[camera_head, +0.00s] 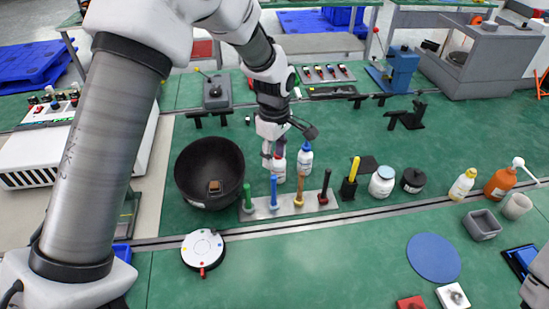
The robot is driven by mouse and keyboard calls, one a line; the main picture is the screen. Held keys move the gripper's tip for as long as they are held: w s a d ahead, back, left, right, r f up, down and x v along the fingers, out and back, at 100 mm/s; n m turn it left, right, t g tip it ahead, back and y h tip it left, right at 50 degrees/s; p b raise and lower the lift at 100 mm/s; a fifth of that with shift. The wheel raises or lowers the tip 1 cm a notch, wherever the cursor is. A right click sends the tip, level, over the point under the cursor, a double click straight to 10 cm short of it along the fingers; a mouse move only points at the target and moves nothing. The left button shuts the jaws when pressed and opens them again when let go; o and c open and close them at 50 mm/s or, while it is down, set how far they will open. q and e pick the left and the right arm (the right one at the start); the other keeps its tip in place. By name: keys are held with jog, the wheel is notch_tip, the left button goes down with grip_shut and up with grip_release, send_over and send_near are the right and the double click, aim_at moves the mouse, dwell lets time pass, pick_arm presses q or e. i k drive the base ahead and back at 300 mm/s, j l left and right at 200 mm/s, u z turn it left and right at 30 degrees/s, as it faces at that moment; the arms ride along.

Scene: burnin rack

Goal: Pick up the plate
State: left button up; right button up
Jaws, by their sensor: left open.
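A flat blue round disc (433,257), the most plate-like thing I see, lies on the green table at the front right, with nothing on it. My left gripper (275,152) is open at the middle of the table, pointing down behind the peg strip and beside two white bottles. It is far to the left of and behind the blue disc. I cannot tell whether it touches the nearer bottle (278,168). My right gripper is not in view.
A black bowl (186,190) stands left of the left gripper. A metal strip with colored pegs (260,211) lies in front of it. A white round device (203,262) is at front left. A grey square container (482,226) and a red block (411,302) are near the disc.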

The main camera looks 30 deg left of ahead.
aim_at(525, 256)
jog(key=z, duration=1.1)
jog(key=k+l, duration=0.1)
jog(key=l, duration=0.2)
